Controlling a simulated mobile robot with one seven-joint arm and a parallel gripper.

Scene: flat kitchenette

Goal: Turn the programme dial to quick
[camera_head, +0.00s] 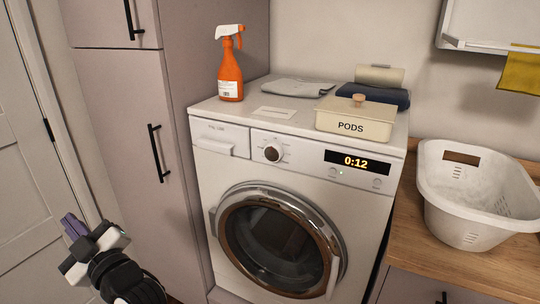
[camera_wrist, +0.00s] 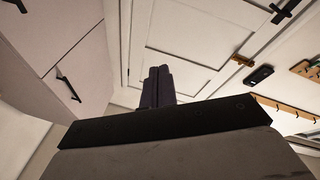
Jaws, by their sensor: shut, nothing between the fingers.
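The programme dial (camera_head: 273,152) is a dark brown round knob on the washing machine's upper front panel, left of the display. The marks around it are too small to read. The display (camera_head: 356,162) glows 0:12. The white washing machine (camera_head: 222,183) stands in the middle of the head view with its round door shut. My gripper (camera_head: 72,226) is at the lower left of the head view, well apart from the machine and the dial. Its fingers are together and empty; they also show in the wrist view (camera_wrist: 158,86), pointing towards a panelled door.
On the machine stand an orange spray bottle (camera_head: 230,70), a PODS box (camera_head: 355,117) and folded cloths (camera_head: 298,87). A white basket (camera_head: 478,205) sits on the wooden counter (camera_head: 441,240) at right. A tall cabinet (camera_head: 120,130) stands left of the machine. The dial's front is clear.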

